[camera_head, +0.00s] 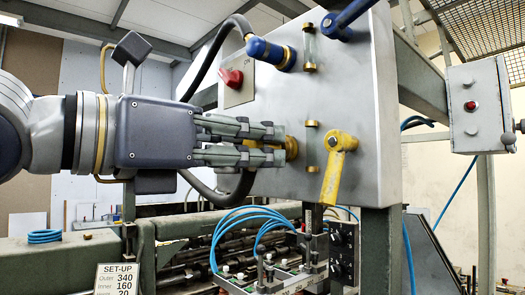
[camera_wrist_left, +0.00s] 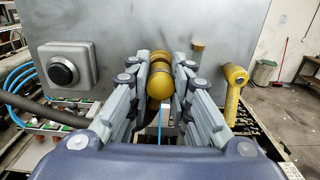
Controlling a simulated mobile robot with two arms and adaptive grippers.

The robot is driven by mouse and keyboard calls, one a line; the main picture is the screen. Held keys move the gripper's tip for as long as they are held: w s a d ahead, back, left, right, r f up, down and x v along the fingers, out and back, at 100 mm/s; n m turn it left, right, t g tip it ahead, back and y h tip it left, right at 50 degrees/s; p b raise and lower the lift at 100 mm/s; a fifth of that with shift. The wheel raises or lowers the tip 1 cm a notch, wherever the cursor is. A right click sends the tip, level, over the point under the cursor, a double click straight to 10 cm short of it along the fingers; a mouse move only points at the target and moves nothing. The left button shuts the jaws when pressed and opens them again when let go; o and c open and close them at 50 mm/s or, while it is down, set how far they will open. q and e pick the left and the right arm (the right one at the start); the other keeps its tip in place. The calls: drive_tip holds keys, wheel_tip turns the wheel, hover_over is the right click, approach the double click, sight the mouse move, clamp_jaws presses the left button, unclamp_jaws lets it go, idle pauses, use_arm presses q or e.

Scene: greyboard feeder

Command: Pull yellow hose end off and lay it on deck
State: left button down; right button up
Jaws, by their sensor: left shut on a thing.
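The yellow hose end (camera_head: 291,147) sits against the front of the grey metal panel (camera_head: 365,95), right of the fingertips. My left gripper (camera_head: 268,146) reaches in from the left and is shut on it. In the left wrist view the yellow hose end (camera_wrist_left: 159,82) lies between the two fingers of my left gripper (camera_wrist_left: 160,75), close to the panel. I cannot tell whether it is still seated on its fitting. A dark hose (camera_head: 222,190) curves below the gripper; its joint with the yellow end is hidden. My right gripper is not in view.
A yellow lever (camera_head: 338,165) hangs just right of the hose end. A blue hose end (camera_head: 268,52) and a red knob (camera_head: 231,78) are above the gripper. Below are blue tubes (camera_head: 245,216) and a manifold block (camera_head: 285,278). A control box (camera_head: 475,105) stands right.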

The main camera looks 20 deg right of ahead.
sight(245, 147)
use_arm(q)
drive_tip(key=shift+b+v, duration=0.95)
drive_tip(key=shift+v, duration=1.9)
drive_tip(key=shift+w, duration=0.1)
